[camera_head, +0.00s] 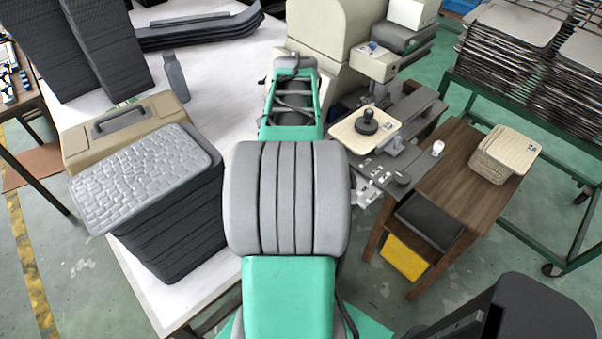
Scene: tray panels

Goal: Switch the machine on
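The machine (328,30) is a large beige housing at the top centre, right of my arm. A small beige box (376,62) with what look like small buttons, one bluish, juts from its right side. Below it a beige panel (352,140) lies on the machine's grey bed, under a black round knob-like part (367,122). Small light fittings sit at the bed's front edge. Which part is the switch, and whether it is on, I cannot tell. My green and grey arm reaches up the middle; no gripper fingers show.
A white table (215,65) holds stacked dark trays, a grey bottle (176,76) and a beige case (120,125). A wooden table (455,180) at right carries a stack of beige panels (505,153). A green rack (570,145) of panels stands beyond. Green floor shows between them.

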